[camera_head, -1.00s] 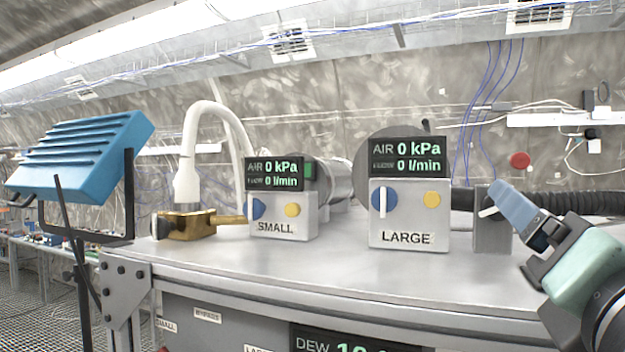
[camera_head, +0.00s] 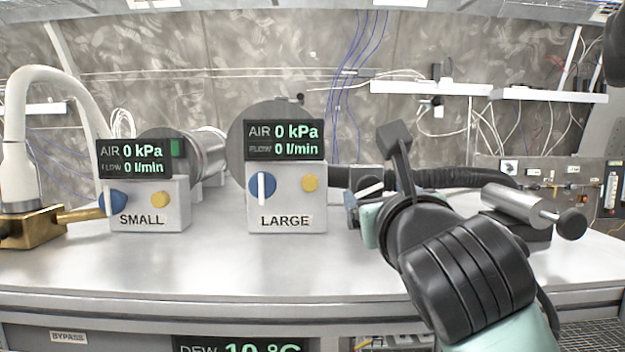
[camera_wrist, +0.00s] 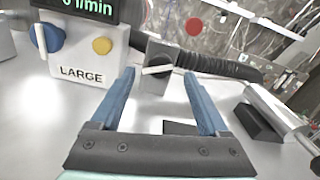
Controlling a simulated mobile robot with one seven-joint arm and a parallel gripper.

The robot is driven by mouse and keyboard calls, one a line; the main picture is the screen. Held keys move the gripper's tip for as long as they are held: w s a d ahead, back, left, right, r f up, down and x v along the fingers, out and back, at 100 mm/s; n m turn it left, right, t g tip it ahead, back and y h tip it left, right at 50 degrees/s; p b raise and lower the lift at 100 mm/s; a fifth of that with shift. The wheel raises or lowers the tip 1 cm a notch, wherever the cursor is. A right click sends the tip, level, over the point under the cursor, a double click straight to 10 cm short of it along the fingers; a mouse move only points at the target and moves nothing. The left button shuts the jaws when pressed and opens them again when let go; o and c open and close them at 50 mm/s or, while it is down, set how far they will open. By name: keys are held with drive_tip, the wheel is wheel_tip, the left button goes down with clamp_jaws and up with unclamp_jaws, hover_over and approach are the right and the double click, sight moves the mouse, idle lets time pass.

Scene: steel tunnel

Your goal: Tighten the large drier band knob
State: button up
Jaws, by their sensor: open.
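The LARGE drier unit (camera_head: 287,205) stands on the steel bench with a blue dial (camera_head: 255,188), a yellow button and a display reading zero. Right of it, a grey block with a white bar handle (camera_head: 371,187) sits at the black corrugated hose. In the wrist view the white bar (camera_wrist: 157,70) appears between my blue fingertips, beyond them. I cannot tell whether this bar is the band knob. A red round knob (camera_wrist: 194,26) shows farther back. My gripper (camera_wrist: 158,76) is open and empty; in the head view my wrist partly hides it and the block.
The SMALL unit (camera_head: 150,203) and a brass fitting with a white pipe (camera_head: 30,220) stand to the left. A metal cylinder with a black end knob (camera_head: 520,205) lies right of my arm. The bench front (camera_head: 220,265) is clear.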

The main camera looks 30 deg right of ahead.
sight(371, 188)
drive_tip(key=shift+p+x, duration=0.35)
drive_tip(key=shift+x, duration=1.4)
clamp_jaws()
